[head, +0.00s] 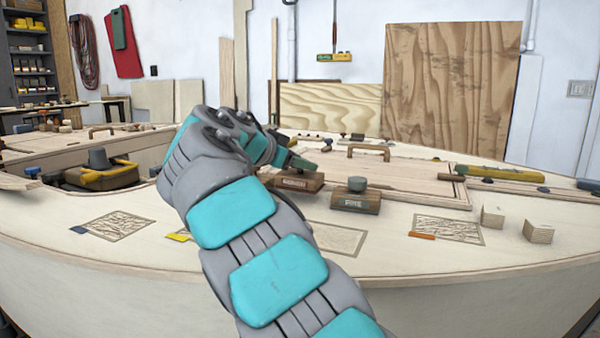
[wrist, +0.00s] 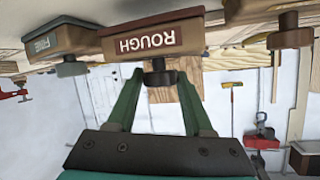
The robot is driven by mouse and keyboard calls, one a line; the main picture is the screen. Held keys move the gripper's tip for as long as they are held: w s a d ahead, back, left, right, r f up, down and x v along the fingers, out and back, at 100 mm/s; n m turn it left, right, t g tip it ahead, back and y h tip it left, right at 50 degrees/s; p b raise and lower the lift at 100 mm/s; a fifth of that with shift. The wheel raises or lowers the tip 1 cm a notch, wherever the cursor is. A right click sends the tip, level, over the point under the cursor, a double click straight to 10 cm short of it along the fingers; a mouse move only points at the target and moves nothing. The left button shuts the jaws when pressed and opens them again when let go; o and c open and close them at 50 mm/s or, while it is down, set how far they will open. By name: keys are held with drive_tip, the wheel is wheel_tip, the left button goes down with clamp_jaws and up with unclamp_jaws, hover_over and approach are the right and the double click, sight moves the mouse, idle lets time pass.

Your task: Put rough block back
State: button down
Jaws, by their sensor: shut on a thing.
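The pale hull deck (head: 270,250) carries patterned patches at left (head: 117,224) and right (head: 448,228), and a plain outlined patch partly behind my arm. A yellow-and-black tool (head: 105,173) sits at left.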

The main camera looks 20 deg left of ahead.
drive_tip(key=shift+f, duration=1.25)
drive_tip(key=shift+c, duration=1.4)
unclamp_jaws()
drive_tip(key=shift+s+r, duration=0.1)
drive_tip(key=v, duration=1.1)
drive_tip(key=shift+s+r, duration=0.15)
drive_tip(key=shift+s, duration=0.2)
drive_tip(key=shift+a, duration=0.15)
